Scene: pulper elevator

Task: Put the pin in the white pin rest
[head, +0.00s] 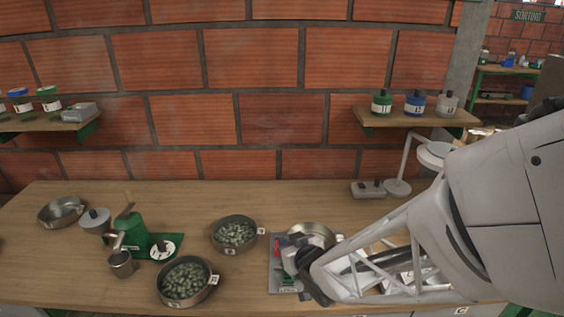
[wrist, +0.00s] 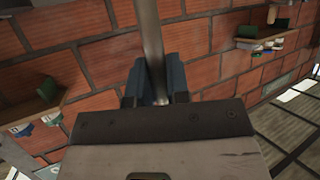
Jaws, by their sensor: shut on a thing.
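My gripper (wrist: 155,88) is shut on a grey metal rod (wrist: 150,35), which I take to be the pin. The rod stands up between the two blue-grey fingers and runs out of the top of the wrist view. In the head view my gripper (head: 296,262) is low over the bench, above a grey board with red and green markings (head: 276,278); the rod is not clear there. A white disc with dark marks (head: 163,248) lies on a green base to the left. I cannot tell whether it is the white pin rest.
A green hand-cranked machine (head: 132,234) with a metal cup (head: 121,264) stands at left. Two pans of green beans, the nearer (head: 212,281) and the farther (head: 258,231), lie between it and my gripper. A metal bowl (head: 312,229) is close behind my gripper.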

